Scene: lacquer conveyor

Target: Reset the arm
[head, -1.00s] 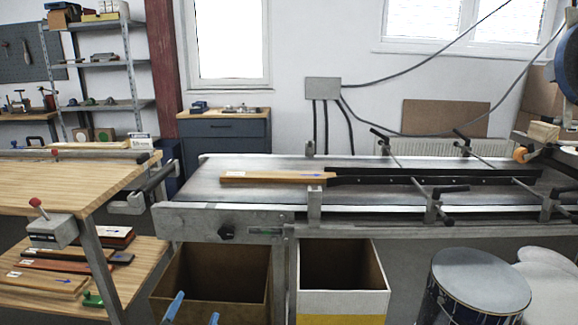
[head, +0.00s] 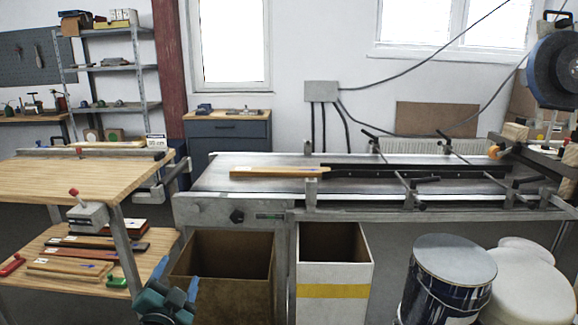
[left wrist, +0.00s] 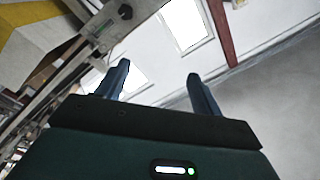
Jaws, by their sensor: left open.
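My left gripper (head: 177,277) shows at the bottom of the head view, in front of the brown open bin. Its two blue fingers point up and stand apart, with nothing between them. In the left wrist view the fingers (left wrist: 155,85) are also spread and empty, with the wall and window behind them. The gripper touches nothing that I can see. My right gripper is not in view.
A conveyor (head: 215,180) carries a wooden strip (head: 270,173). Below it stand a brown bin (head: 230,295) and a white bin with a yellow band (head: 333,291). A wooden bench (head: 80,180) is at left, a drum (head: 450,285) at right.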

